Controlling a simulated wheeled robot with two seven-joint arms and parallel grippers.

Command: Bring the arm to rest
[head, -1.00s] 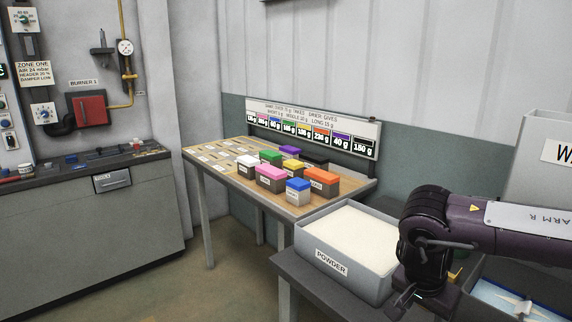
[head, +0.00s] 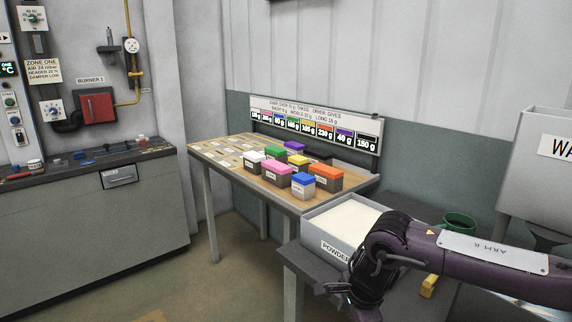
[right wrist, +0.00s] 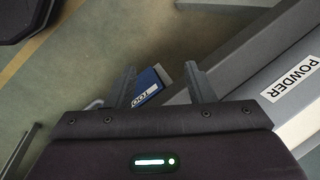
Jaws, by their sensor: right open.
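My right arm (head: 470,250) comes in from the right in the head view, over the front of the side table. My right gripper (head: 345,297) points down at the table's front left edge, beside the powder bin. In the right wrist view its two fingers (right wrist: 162,82) are apart with nothing clamped between them. A blue and white item (right wrist: 150,84) with a partly hidden label shows beyond and between the fingers. I cannot tell how far below it lies. My left gripper is not in view.
The grey powder bin (head: 313,227) stands on the dark side table (head: 300,262). A green cup (head: 459,222) and a yellow item (head: 429,286) are close to my arm. Several coloured-lid boxes (head: 276,173) stand on the wooden table behind. Floor at front left is clear.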

